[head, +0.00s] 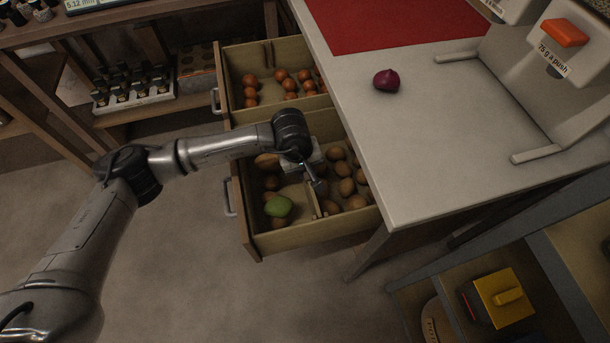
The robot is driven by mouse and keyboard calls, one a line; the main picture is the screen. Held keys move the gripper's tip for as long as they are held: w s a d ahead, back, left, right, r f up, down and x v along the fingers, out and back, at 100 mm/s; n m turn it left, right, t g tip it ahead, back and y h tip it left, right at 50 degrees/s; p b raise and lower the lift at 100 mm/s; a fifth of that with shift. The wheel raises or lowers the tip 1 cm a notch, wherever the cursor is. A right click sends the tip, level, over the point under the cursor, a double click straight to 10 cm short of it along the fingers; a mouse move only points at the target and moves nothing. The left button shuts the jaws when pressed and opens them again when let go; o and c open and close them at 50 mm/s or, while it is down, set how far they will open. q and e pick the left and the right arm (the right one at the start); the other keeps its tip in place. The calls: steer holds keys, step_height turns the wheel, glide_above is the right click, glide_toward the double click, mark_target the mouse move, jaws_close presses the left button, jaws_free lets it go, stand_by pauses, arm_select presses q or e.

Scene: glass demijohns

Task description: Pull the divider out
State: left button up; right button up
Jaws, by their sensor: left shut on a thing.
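The near drawer (321,233) is pulled open and holds several brown potato-like items (345,187). A thin, light wooden divider (314,203) stands across it, with a green fruit (278,206) and a few brown items on its left and more brown items on its right. My left gripper (318,186) reaches down into this drawer from above and is shut on the divider's top edge. The wrist hides the divider's far part and the drawer's far middle. My right gripper is not in view.
Behind, another open drawer (225,75) holds several orange-brown round items. The counter (430,150) overhangs the drawers on the right, with a red onion (386,80), a red mat (400,22) and a white dispenser (570,50). Floor left of the drawers is free.

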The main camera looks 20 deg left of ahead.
arm_select(q)
jaws_close()
steer(key=shift+r, duration=0.15)
steer(key=shift+r+p, duration=0.4)
steer(key=shift+r, duration=0.2)
steer(key=shift+r, duration=0.25)
stand_by(0.4)
stand_by(0.4)
steer(key=shift+r, duration=0.15)
